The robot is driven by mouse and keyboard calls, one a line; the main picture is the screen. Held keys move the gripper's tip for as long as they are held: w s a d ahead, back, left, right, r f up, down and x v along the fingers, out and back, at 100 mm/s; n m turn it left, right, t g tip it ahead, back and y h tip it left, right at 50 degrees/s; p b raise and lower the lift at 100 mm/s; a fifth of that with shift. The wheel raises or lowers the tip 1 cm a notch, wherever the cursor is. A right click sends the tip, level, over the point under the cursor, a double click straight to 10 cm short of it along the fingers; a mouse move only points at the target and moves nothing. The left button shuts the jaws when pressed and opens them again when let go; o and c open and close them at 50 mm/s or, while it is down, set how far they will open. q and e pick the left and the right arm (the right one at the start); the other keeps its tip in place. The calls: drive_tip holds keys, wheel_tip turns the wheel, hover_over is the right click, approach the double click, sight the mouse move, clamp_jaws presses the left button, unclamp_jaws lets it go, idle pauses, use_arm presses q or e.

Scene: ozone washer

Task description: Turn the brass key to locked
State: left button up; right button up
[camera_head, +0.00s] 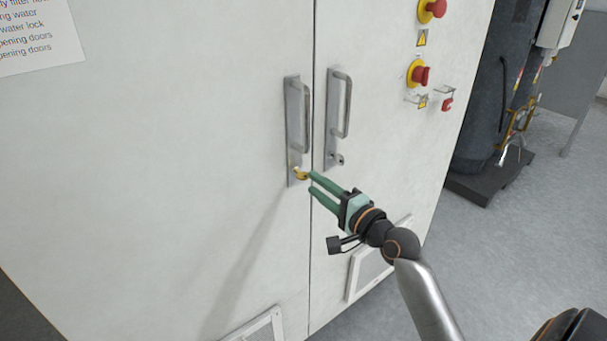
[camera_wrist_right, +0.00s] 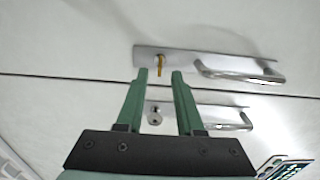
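The brass key (camera_head: 300,174) sits in the lock at the bottom of the left door's handle plate (camera_head: 292,130). In the right wrist view the key (camera_wrist_right: 160,66) shows between and just beyond the green fingertips. My right gripper (camera_head: 311,181) is open and empty, close to the key from the right. In the wrist view its fingers (camera_wrist_right: 160,73) stand apart, with a gap on each side of the key. Whether a fingertip touches the key I cannot tell. My left gripper is not in view.
A second handle (camera_head: 343,105), with a lock below it, is on the right door, just across the door seam. Red stop knobs (camera_head: 420,75) are farther right on the white cabinet (camera_head: 180,130). A dark tank (camera_head: 490,110) stands beyond it on the grey floor.

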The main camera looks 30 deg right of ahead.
sight(308, 179)
drive_tip(key=shift+w+a, duration=0.2)
drive_tip(key=shift+w, duration=2.5)
clamp_jaws()
